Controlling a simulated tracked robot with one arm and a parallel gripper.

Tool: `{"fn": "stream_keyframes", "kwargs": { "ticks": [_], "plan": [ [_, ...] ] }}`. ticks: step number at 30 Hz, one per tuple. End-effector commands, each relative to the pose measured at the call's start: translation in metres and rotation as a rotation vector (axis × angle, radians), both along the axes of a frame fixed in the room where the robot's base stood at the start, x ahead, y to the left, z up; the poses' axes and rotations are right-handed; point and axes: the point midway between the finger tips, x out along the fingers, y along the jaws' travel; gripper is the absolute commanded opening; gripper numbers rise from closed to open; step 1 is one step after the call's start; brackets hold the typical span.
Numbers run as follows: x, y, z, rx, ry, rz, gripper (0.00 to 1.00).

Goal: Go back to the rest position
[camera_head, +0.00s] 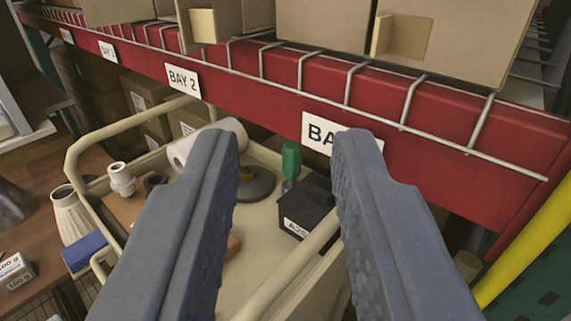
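My gripper (285,160) is open, its two grey-blue fingers wide apart with nothing between them. It is in front of the red shelf beam (440,125) and above a beige cart (335,292). On the cart, between the fingers, are a green-handled tool (291,160), a dark round base (258,185) and a black box (311,208) with a white label. A white roll (180,152) lies behind the left finger. Part of the cart is hidden by the fingers.
Cardboard boxes (330,22) stand on the wire shelf above the beam, which bears a BAY 2 label (183,79). A white ribbed vase (72,215) and a blue block (85,252) are at left. A yellow post (528,243) stands at right.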

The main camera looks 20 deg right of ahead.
Motion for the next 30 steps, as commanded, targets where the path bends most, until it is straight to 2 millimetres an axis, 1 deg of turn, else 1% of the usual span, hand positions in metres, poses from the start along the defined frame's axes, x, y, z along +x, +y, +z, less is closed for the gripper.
{"fn": "stream_keyframes", "kwargs": {
  "ticks": [4,6,8,11,12,14,15,17,18,20,21,23,24,26,27,29,30],
  "plan": [
    [0.003,0.002,0.002,-0.001,0.001,0.003,0.26],
    [0.010,0.009,0.010,-0.003,0.007,0.012,0.26],
    [0.022,0.020,0.021,-0.003,0.013,0.029,0.26],
    [0.053,0.052,0.047,-0.004,0.032,0.067,0.26],
    [0.067,0.068,0.058,-0.004,0.040,0.086,0.26],
    [0.089,0.094,0.074,-0.002,0.053,0.115,0.26],
    [0.102,0.112,0.083,-0.001,0.062,0.133,0.26],
    [0.122,0.140,0.095,0.003,0.076,0.160,0.26],
    [0.135,0.159,0.102,0.005,0.086,0.177,0.26],
    [0.153,0.189,0.111,0.007,0.101,0.204,0.26],
    [0.165,0.209,0.116,0.009,0.113,0.220,0.26],
    [0.183,0.241,0.121,0.014,0.131,0.245,0.26],
    [0.194,0.262,0.123,0.016,0.142,0.261,0.26],
    [0.209,0.293,0.125,0.021,0.159,0.283,0.26],
    [0.218,0.314,0.125,0.023,0.171,0.296,0.26],
    [0.229,0.343,0.125,0.027,0.186,0.314,0.26],
    [0.235,0.361,0.124,0.028,0.196,0.323,0.26]
  ]
}}
